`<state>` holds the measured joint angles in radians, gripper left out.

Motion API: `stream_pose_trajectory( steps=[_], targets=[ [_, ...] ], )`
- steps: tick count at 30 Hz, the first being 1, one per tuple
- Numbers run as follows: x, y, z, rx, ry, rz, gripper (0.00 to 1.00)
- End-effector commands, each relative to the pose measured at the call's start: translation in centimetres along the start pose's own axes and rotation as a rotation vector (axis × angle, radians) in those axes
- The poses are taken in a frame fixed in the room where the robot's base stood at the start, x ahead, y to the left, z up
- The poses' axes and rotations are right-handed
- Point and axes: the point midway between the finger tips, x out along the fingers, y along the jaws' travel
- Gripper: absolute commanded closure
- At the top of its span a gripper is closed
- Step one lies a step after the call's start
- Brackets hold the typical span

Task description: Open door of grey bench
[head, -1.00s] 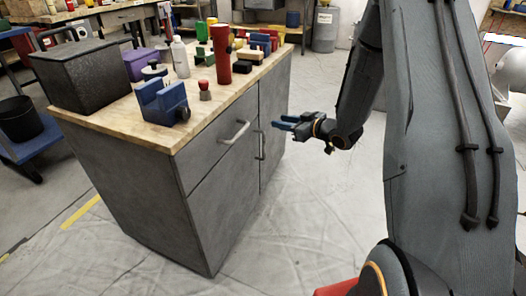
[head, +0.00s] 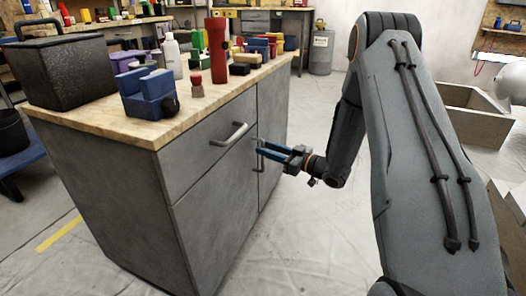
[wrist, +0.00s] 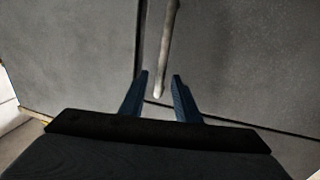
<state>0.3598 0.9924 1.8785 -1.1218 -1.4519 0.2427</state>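The grey bench (head: 165,225) has a wooden top and a grey front with several panels. Its door (head: 274,120) is the narrow panel at the right, which sits flush and closed. A vertical bar handle (wrist: 169,38) is on the door beside the seam; in the head view, my fingers partly cover it. My gripper (head: 262,147) is open, with its blue fingers pointing at the door by the handle. In the wrist view, the handle's lower part appears between the two fingertips (wrist: 161,76). I cannot tell whether they touch it.
A drawer handle (head: 230,134) juts out left of the door. The bench top holds a black box (head: 70,75), a blue vise (head: 148,95), a red cylinder (head: 217,50) and several other items. The sheeted floor (head: 300,235) in front is clear.

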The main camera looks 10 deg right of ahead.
Motion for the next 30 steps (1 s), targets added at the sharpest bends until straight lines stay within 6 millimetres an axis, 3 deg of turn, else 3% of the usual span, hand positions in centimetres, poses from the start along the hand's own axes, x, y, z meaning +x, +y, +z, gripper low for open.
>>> stream_pose_trajectory(
  steps=[6,15,21,30],
  targets=[
    [1.9,0.0,0.1,0.000,-0.001,0.000,0.71],
    [2.1,0.1,0.0,0.000,-0.001,0.002,0.71],
    [2.1,0.1,0.0,0.001,-0.001,0.002,1.00],
    [1.9,0.1,0.0,0.001,-0.001,0.007,1.00]
  ],
)
